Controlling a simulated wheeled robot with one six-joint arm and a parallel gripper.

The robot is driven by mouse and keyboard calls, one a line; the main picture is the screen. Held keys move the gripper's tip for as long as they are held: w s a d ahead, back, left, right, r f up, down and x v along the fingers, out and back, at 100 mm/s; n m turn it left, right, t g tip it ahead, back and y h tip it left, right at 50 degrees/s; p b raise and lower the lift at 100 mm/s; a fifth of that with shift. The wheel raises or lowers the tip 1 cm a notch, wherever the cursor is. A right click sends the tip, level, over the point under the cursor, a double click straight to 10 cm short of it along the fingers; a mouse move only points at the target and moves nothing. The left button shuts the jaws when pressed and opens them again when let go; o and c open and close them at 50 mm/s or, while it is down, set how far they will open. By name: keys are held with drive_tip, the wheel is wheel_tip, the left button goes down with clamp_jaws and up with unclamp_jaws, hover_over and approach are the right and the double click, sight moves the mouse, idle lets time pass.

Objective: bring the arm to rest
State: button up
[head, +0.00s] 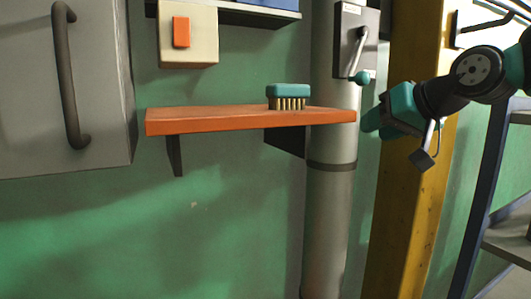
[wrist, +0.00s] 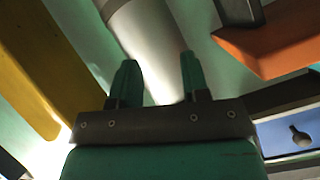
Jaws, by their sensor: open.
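My gripper (head: 372,119) is at the right in the head view, just right of the orange shelf's end and in front of the grey pipe and yellow post. In the wrist view its two teal fingers (wrist: 157,80) stand apart with nothing between them; the grey pipe shows behind the gap. My arm comes in from the right edge of the head view.
An orange shelf (head: 220,119) holds a teal brush (head: 289,96), bristles down. A lever box (head: 354,45) is above my gripper. A grey pipe (head: 328,220), yellow post (head: 402,210) and grey cabinet (head: 30,90) stand around. Dark shelving (head: 480,200) is lower right.

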drive_tip(key=s+d+f+g+h, duration=0.25)
drive_tip(key=s+f, duration=0.35)
drive_tip(key=f, duration=0.3)
drive_tip(key=s+d+f+m+g+h, duration=0.1)
drive_tip(key=s+d+f+g+h, duration=0.15)
drive_tip(key=s+f, duration=0.55)
drive_tip(key=s+d+f+g+h, duration=0.1)
drive_tip(key=s+d+f+g, duration=0.3)
drive_tip(key=f, duration=0.7)
drive_tip(key=s+a+f+n+y+b, duration=0.1)
drive_tip(key=s+a+n+y+b, duration=0.1)
drive_tip(key=s+a+b, duration=0.3)
drive_tip(key=s+a+f+n+g+y+b, duration=0.1)
drive_tip(key=s+a+n+b, duration=0.4)
drive_tip(key=a, duration=0.5)
drive_tip(key=shift+s+a+f+g+y+b, duration=0.3)
drive_tip(key=shift+s+a+f+y+b, duration=0.1)
drive_tip(key=shift+f+y+b, duration=0.25)
drive_tip(key=shift+w+d, duration=0.1)
drive_tip(key=shift+d, duration=0.05)
